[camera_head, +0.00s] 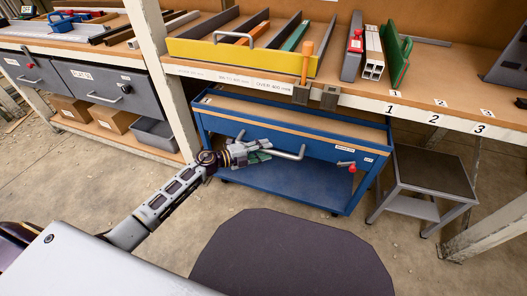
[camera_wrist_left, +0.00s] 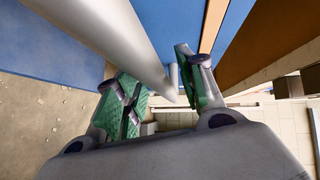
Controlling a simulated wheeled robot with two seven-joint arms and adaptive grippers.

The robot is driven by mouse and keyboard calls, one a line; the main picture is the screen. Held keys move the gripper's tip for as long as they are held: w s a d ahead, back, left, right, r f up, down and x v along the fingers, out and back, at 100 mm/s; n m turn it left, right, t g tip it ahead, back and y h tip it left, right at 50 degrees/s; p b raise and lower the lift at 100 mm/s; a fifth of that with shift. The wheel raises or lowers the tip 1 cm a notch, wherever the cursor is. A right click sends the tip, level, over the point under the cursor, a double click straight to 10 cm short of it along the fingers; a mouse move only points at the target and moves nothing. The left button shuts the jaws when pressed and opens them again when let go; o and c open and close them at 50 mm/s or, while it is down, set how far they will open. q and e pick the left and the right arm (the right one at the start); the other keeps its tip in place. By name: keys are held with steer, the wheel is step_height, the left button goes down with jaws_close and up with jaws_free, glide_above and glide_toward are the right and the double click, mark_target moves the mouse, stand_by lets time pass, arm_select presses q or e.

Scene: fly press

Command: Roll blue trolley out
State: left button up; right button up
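The blue trolley (camera_head: 285,180) stands under the workbench, with a wood-coloured top, a drawer front and a low blue shelf. Its grey bar handle (camera_head: 290,155) sticks out at the front. My left gripper (camera_head: 258,151) is at the handle's left part. In the left wrist view, the green-padded fingers of this gripper (camera_wrist_left: 163,92) are spread apart. The grey handle bar (camera_wrist_left: 135,40) runs down between them in the picture; I cannot tell whether either finger touches it. My right gripper is not in view.
A small dark-topped stool (camera_head: 433,172) stands just right of the trolley. A red knob (camera_head: 351,169) sits on the trolley's front right. A white bench post (camera_head: 165,75) rises to the left. A dark rounded shape (camera_head: 290,255) fills the lower middle. Bare floor (camera_head: 420,265) shows at the right.

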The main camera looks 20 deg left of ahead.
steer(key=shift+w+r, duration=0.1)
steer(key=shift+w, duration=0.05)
arm_select(q)
jaws_close()
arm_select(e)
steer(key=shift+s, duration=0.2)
arm_select(q)
steer(key=shift+s, duration=0.15)
